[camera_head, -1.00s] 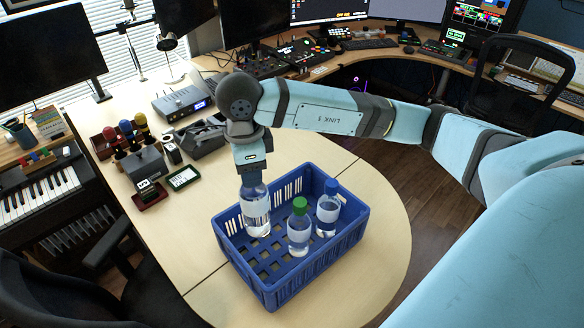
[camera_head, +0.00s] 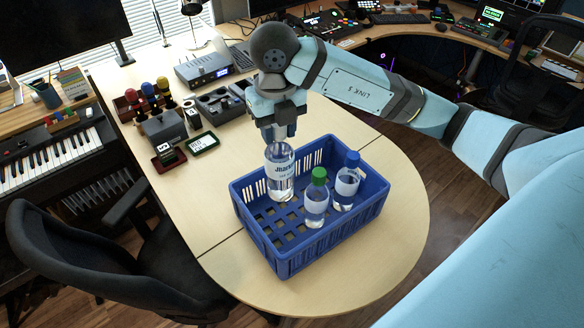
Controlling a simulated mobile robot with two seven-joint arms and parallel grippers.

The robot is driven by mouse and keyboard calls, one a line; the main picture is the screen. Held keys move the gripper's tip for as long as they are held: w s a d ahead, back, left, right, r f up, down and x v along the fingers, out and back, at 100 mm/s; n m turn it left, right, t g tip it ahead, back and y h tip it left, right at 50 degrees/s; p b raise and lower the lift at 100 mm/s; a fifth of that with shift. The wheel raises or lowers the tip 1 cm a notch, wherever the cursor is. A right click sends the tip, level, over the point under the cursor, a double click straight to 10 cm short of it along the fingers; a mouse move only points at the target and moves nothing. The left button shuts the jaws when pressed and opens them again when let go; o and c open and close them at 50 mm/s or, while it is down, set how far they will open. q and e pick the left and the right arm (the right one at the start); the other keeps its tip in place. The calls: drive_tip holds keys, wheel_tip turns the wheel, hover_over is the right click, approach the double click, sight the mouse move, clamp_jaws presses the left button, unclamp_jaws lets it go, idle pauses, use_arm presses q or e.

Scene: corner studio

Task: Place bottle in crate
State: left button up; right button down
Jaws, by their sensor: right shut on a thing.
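A blue plastic crate (camera_head: 286,262) with slotted walls stands on the rounded end of the wooden desk. My right gripper (camera_head: 276,140) is above the crate's back left part, pointing down. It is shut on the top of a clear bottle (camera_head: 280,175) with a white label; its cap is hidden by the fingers. This bottle is upright, with its lower part inside the crate's outline; whether its base touches the crate floor I cannot tell. A green-capped bottle (camera_head: 317,200) and a blue-capped bottle (camera_head: 346,184) stand upright in the crate, right of the held one. My left gripper is not in view.
The desk (camera_head: 212,222) is bare around the crate's left and front. Behind it on the left are a black holder with knobs (camera_head: 163,128), small trays (camera_head: 203,142) and a grey box with a display (camera_head: 205,68). A black chair (camera_head: 95,255) is at the lower left.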

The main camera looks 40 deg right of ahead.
sight(280, 171)
wheel_tip(280, 171, down, 12)
drive_tip(key=shift+r, duration=0.1)
drive_tip(key=shift+f, duration=2.8)
drive_tip(key=c, duration=0.7)
unclamp_jaws()
drive_tip(key=shift+c, duration=0.2)
